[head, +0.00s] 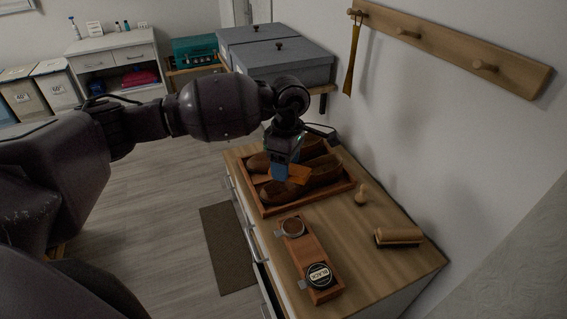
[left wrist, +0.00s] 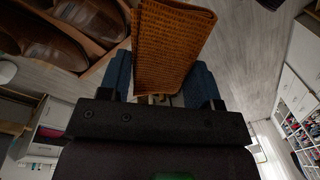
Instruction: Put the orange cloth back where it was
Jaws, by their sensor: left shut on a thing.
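My left gripper (head: 280,172) is over the wooden tray (head: 267,210) on the cabinet top. It is shut on the orange cloth (head: 297,173), which sticks out past the fingers. The left wrist view shows the folded, ribbed orange cloth (left wrist: 172,50) between the blue fingers (left wrist: 152,85). Brown leather shoes (head: 330,170) lie in the tray below and around the cloth, and they show at upper left in the left wrist view (left wrist: 50,45). Whether the cloth touches a shoe I cannot tell. My right gripper does not show.
A wooden holder (head: 311,262) with a black polish tin (head: 319,275) and an open tin (head: 292,227) stands in front of the tray. A small knobbed brush (head: 362,195) and a larger brush (head: 399,237) lie to the right. A peg rail (head: 450,45) is on the wall.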

